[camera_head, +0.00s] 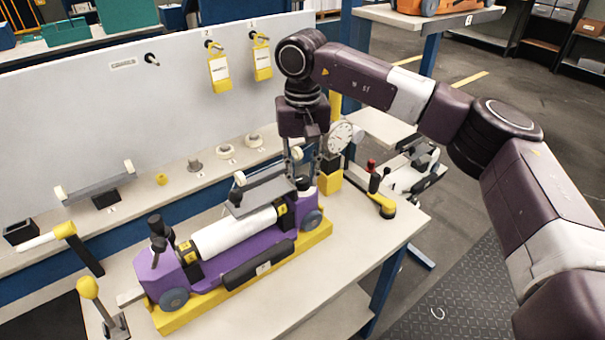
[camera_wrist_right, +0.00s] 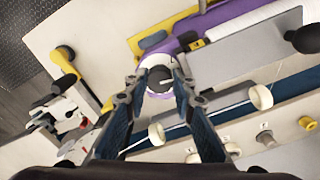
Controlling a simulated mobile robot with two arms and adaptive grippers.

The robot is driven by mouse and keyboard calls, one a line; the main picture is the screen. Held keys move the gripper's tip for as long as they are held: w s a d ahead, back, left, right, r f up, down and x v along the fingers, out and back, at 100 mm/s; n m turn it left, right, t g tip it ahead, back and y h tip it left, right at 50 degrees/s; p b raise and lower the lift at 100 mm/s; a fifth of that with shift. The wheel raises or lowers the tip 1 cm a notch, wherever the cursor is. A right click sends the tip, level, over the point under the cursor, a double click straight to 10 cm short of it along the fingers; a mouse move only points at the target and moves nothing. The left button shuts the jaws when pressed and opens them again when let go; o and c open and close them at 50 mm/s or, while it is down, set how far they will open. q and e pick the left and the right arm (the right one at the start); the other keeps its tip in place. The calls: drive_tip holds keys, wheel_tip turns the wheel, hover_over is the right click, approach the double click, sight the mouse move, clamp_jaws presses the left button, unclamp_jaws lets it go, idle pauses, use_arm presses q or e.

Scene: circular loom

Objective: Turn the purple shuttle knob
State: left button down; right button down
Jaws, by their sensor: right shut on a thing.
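The purple shuttle (camera_head: 225,250) lies along a yellow base on the table, with a white roll (camera_head: 235,232) in its middle. At its right end is a dark knob (camera_head: 304,184) on a pale ring, partly hidden by my right gripper (camera_head: 303,168). In the right wrist view the dark knob (camera_wrist_right: 160,75) sits between the two fingertips of my right gripper (camera_wrist_right: 157,82), which points down over it and is shut on it. A second, black knob (camera_head: 156,228) stands at the shuttle's left end. My left gripper is not in view.
A round dial gauge (camera_head: 341,137) stands close behind the right gripper. A yellow-knobbed lever (camera_head: 92,292) is at the front left. The table's front right is bare.

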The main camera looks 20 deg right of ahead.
sight(303, 179)
drive_tip(key=c, duration=1.9)
unclamp_jaws()
drive_tip(key=shift+r, duration=0.15)
wheel_tip(303, 179, up, 12)
